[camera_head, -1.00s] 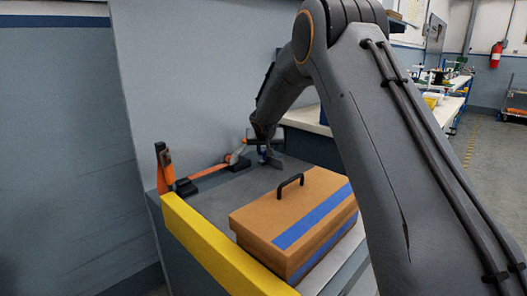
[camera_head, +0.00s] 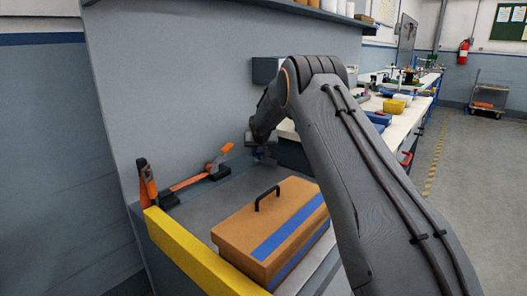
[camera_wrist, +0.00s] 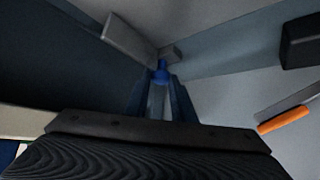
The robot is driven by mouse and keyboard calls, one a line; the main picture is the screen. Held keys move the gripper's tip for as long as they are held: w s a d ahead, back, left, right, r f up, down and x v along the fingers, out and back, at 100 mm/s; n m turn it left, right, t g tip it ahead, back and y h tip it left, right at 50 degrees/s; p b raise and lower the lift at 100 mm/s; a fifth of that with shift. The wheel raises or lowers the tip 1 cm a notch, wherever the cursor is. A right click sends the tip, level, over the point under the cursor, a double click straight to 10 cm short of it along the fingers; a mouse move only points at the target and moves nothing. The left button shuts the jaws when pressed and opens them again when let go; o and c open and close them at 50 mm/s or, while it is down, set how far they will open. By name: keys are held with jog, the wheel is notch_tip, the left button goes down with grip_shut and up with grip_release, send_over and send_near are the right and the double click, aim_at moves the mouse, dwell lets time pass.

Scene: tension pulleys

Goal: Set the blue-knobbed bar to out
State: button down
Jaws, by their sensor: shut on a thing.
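My gripper (camera_head: 264,154) is at the back of the grey bench top, right of the orange arm and against the wall side. In the wrist view my gripper (camera_wrist: 160,98) has its two fingers closed around the blue knob (camera_wrist: 160,72), whose top shows between the tips. In the head view a small bluish bit of the knob (camera_head: 266,161) shows below my gripper. A pale grey piece (camera_wrist: 127,38) lies just beyond the knob; I cannot tell whether it is the knob's bar. Most of the bar is hidden by my gripper and arm.
An orange arm (camera_head: 188,182) with black mounts lies to the left, near an upright orange-and-black handle (camera_head: 148,184). A tan box (camera_head: 275,232) with a blue stripe and black handle stands in front. A yellow rail (camera_head: 195,256) edges the bench.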

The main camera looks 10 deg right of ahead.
jog(key=shift+w+d+r, duration=0.1)
jog(key=shift+d+r, duration=0.05)
jog(key=shift+d, duration=0.05)
jog(key=c, duration=1.5)
grip_release()
jog(key=shift+d, duration=0.2)
jog(key=shift+c, duration=0.2)
jog(key=shift+a, duration=0.1)
jog(key=shift+a, duration=0.1)
jog(key=shift+a+r, duration=0.1)
jog(key=v, duration=0.7)
jog(key=shift+s, duration=0.25)
jog(key=shift+r, duration=0.15)
